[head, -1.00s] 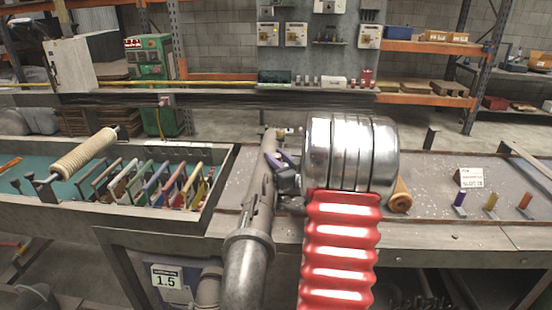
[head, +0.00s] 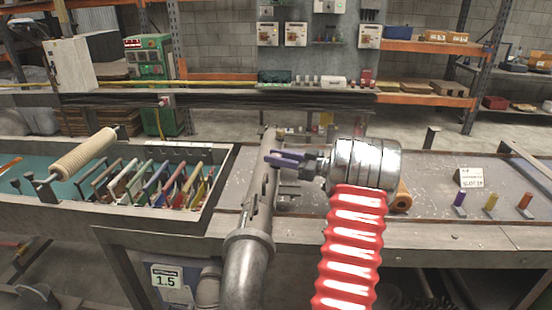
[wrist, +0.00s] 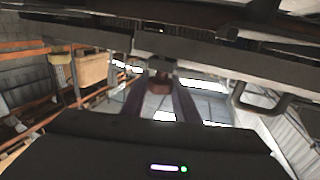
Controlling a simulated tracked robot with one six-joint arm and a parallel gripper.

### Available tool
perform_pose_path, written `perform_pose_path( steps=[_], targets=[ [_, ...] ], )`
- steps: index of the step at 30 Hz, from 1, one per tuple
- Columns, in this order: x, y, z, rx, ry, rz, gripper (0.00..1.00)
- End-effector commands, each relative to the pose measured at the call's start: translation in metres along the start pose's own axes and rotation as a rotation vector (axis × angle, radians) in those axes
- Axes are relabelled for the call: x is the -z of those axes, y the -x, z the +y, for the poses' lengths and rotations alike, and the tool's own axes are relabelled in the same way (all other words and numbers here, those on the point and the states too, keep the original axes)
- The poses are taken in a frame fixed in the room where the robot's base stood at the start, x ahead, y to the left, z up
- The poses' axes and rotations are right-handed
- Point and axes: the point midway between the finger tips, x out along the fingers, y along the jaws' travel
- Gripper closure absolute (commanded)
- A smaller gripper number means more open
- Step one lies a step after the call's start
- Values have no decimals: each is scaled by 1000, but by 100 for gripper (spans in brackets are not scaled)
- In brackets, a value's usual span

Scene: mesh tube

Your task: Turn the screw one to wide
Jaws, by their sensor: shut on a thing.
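The grey metal tube (head: 258,200) with slots along its side rises at the middle of the bench in the head view. My gripper (head: 270,157), with two purple fingers, comes from the right and its tips are at the tube's upper part. It is shut on a small part there, seemingly a screw, mostly hidden by the fingers. Which numbered screw it is cannot be told. In the wrist view my gripper's fingers (wrist: 158,85) point up toward a dark horizontal bar, with a small brownish piece between them.
A tray (head: 216,185) with a roller and several coloured frames stands left of the tube. To the right are a brown roll (head: 403,196), a white card (head: 470,178) and coloured pegs (head: 491,201). Bare bench top lies between the roll and the pegs.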

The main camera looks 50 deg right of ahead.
Motion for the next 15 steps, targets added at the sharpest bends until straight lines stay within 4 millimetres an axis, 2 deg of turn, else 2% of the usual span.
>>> perform_pose_path(
  steps=[15],
  targets=[
    [-1,-1,0,297,1,0,95]
  ],
)
